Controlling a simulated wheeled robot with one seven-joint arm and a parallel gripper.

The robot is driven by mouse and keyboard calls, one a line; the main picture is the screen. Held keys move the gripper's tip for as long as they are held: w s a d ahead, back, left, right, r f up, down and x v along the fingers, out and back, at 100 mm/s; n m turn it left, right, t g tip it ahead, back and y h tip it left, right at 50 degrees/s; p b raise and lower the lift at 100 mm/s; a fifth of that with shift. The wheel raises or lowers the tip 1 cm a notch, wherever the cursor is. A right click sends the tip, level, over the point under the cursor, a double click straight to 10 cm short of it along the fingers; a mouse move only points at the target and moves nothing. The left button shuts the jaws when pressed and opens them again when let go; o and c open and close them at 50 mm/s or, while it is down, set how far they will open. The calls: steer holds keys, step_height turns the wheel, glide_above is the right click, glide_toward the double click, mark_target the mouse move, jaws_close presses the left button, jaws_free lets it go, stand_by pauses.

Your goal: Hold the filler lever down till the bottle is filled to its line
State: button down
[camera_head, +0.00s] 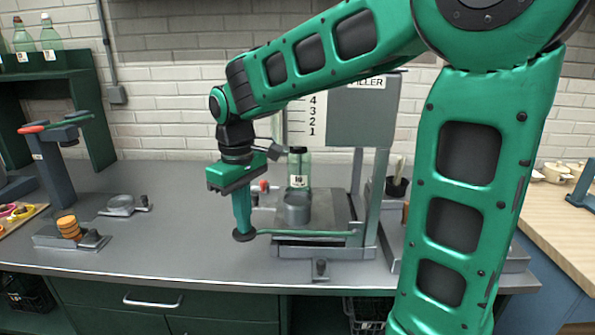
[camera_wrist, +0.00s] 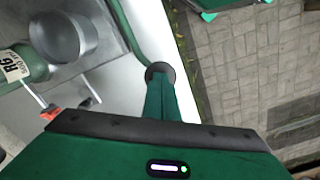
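The filler (camera_head: 362,118) stands at the back of the bench, with a scale plate (camera_head: 309,122) numbered 1 to 4. A green bottle (camera_head: 299,165) with a white label stands upright under it, behind a grey metal cup (camera_head: 297,208). The bottle (camera_wrist: 22,68) and cup (camera_wrist: 62,37) also show in the wrist view. The level in the bottle and its line cannot be made out. The green lever (camera_head: 305,233) runs low along the front and ends in a dark round knob (camera_wrist: 158,67). My gripper (camera_head: 241,232) points down, fingers together, tips at the knob; they appear to touch it.
A red-tipped part (camera_head: 264,186) is beside the bottle. Left on the bench are a blue stand with a red-ended handle (camera_head: 52,128), orange discs (camera_head: 69,227) and a round metal fixture (camera_head: 122,205). Bottles (camera_head: 50,36) stand on a shelf.

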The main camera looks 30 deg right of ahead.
mark_target(246, 238)
steer(key=shift+f, duration=1.1)
steer(key=shift+f, duration=1.3)
steer(key=shift+s+f, duration=0.15)
stand_by(5.5)
